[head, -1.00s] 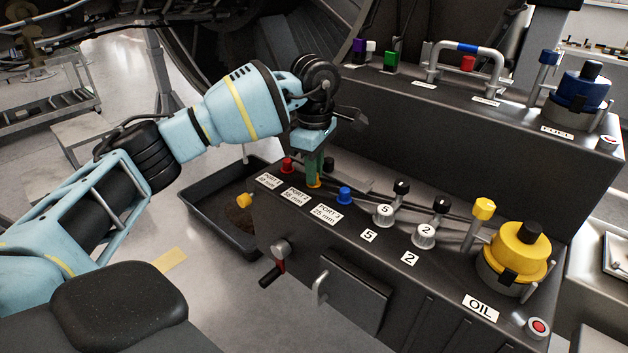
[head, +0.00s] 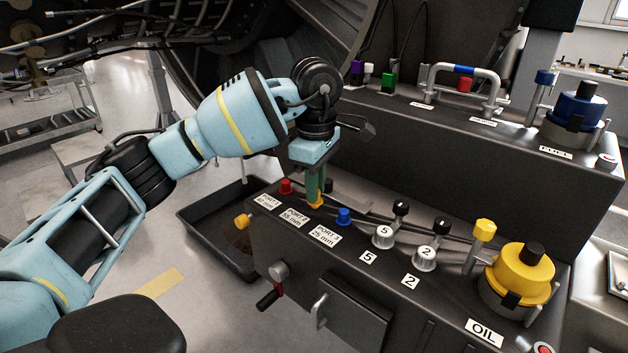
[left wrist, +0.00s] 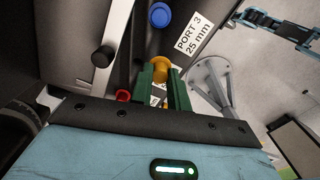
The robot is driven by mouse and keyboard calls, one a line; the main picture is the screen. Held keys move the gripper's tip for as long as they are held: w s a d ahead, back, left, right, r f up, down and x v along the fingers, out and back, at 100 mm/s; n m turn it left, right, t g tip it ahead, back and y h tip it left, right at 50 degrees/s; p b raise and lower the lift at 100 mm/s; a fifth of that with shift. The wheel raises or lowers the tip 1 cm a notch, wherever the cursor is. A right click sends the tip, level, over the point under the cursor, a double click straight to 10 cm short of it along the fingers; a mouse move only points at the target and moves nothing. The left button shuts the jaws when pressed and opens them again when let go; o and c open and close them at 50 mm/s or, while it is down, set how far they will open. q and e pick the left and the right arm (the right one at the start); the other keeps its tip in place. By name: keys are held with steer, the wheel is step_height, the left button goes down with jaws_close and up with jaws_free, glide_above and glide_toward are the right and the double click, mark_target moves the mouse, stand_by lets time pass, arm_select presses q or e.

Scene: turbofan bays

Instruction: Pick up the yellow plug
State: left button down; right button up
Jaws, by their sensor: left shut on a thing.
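The yellow plug (head: 316,204) sits at PORT 2 on the dark console, between the red plug (head: 286,187) and the blue plug (head: 344,216). My left gripper (head: 316,195) points down over it with its green fingers shut on it. In the left wrist view the yellow plug (left wrist: 161,67) shows between the tips of the green fingers (left wrist: 161,80). The fingers hide part of the plug, and I cannot tell whether it is still seated in the port. My right gripper is not in view.
Knobs numbered 5 (head: 384,237) and 2 (head: 426,258), a yellow-capped lever (head: 484,230) and a large yellow OIL cap (head: 520,272) stand to the right. A black tray (head: 200,225) lies on the floor.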

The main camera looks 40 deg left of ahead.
arm_select(q)
steer(key=s+d+r, duration=0.1)
steer(key=s+d, duration=0.7)
steer(key=s, duration=0.1)
steer(key=shift+w+d, duration=0.1)
steer(key=shift+d, duration=0.1)
